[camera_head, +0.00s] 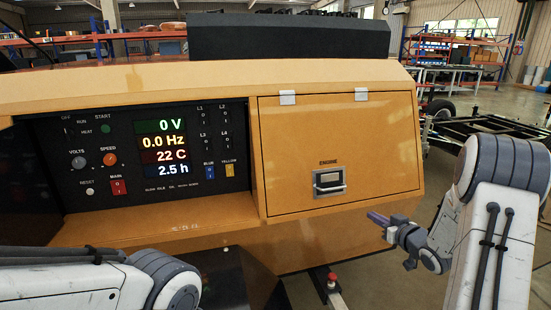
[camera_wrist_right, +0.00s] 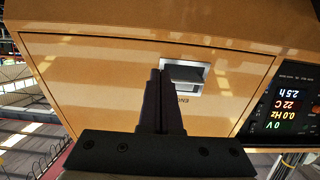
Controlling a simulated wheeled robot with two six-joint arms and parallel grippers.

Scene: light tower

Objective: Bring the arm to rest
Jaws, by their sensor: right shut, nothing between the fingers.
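My right gripper (camera_head: 372,217) is in front of the orange machine, to the right of and below the ENGINE latch (camera_head: 328,181). Its two dark fingers also show in the right wrist view (camera_wrist_right: 162,75), pressed together with nothing between them. In that view the fingers overlap the left edge of the latch, but the head view shows them apart from it. My left arm (camera_head: 75,280) reaches in along the lower left. Its gripper is not in view.
The ENGINE door (camera_head: 335,135) is closed. The control panel (camera_head: 150,155) shows lit readings of 0 V, 0.0 Hz, 22 C and 2.5 h. A red button (camera_head: 332,278) sits on a post low in front. Open floor lies to the right, with a black frame (camera_head: 480,130) beyond.

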